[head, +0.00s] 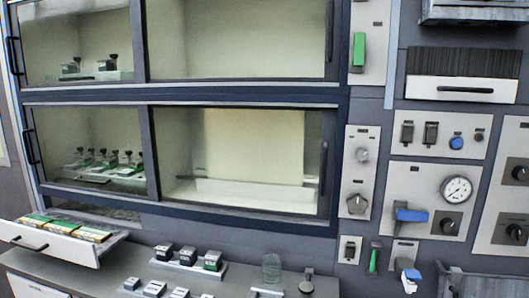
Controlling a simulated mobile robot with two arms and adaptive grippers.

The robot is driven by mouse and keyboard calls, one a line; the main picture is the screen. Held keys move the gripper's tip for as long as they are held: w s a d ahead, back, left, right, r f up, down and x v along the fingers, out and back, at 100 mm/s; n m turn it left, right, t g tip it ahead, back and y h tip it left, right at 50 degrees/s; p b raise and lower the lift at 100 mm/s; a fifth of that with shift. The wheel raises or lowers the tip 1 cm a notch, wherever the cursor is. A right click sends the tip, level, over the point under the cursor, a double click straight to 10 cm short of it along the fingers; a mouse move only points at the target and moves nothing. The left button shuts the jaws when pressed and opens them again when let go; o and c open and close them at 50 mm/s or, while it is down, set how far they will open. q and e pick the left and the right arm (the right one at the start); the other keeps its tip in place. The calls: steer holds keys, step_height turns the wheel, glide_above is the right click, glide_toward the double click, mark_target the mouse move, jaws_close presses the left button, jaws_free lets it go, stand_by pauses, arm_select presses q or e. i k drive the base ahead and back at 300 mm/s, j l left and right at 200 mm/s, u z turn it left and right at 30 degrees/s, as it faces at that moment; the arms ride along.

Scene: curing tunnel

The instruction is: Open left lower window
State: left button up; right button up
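The left lower window (92,132) is a framed glass pane in the lower row of the cabinet, at the left in the head view. It appears shut. Its dark handle (30,147) is an upright bar on its left edge. Behind the glass, several small dark fixtures stand on light trays (98,174). The right lower window (250,150) sits beside it, with a dark handle (322,168) on its right edge; a pale panel stands behind it. Neither of my grippers is in view.
An open drawer (60,255) with green and orange boxes juts out below the left lower window. The counter (140,262) holds several small blocks on trays and a clear glass (271,268). Control panels with a gauge (456,190) and knobs fill the right. Upper windows (235,40) are above.

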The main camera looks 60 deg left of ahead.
mark_target(144, 122)
steer(key=k+j+u, duration=0.1)
steer(key=u, duration=3.05)
steer(key=i+j+z, duration=0.1)
steer(key=i+j, duration=0.2)
steer(key=i+j+z, duration=0.1)
steer(key=i+j, duration=0.2)
steer(key=i+j+z, duration=0.15)
steer(key=i+j, duration=0.15)
steer(key=j, duration=0.2)
steer(key=i+j+z, duration=0.1)
steer(key=i+j, duration=0.15)
steer(key=j, duration=0.15)
